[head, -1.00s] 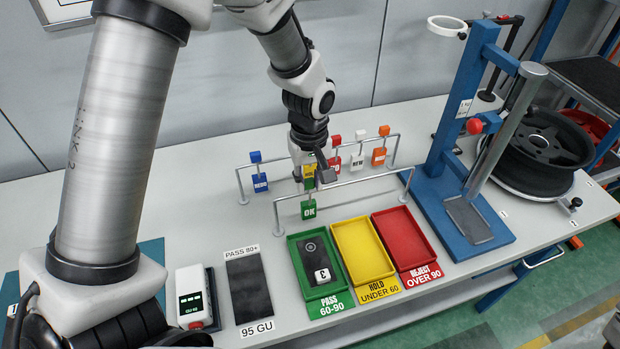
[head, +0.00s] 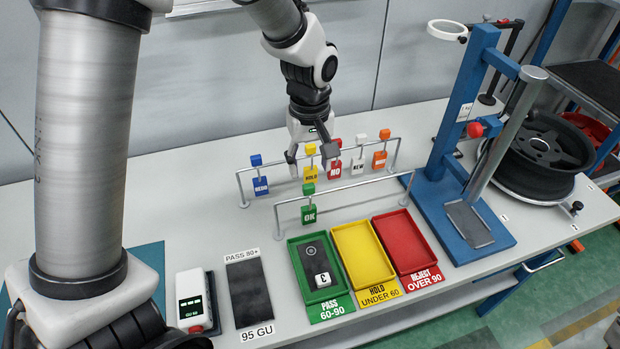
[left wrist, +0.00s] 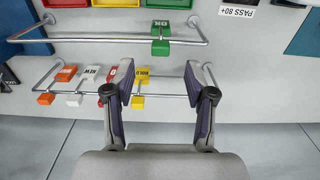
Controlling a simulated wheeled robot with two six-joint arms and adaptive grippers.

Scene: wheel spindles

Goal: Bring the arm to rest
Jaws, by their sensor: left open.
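My left gripper (head: 313,151) is open and empty, pointing down above the rear tag rail, in the head view. In the left wrist view its two fingers (left wrist: 159,88) are spread wide, with the rails beyond them. The green OK tag (head: 309,205) hangs on the front rail, apart from the gripper; it also shows in the left wrist view (left wrist: 160,38). The yellow HOLD tag (head: 311,174) and red NO tag (head: 335,168) hang on the rear rail close to the gripper. My right gripper is not in view.
Blue (head: 260,182), white (head: 358,161) and orange (head: 380,156) tags hang on the rear rail. Green (head: 334,299), yellow (head: 389,276) and red (head: 433,264) trays stand in front; a dark part lies in the green one. A blue press stand (head: 462,140) and a wheel (head: 541,150) are at right.

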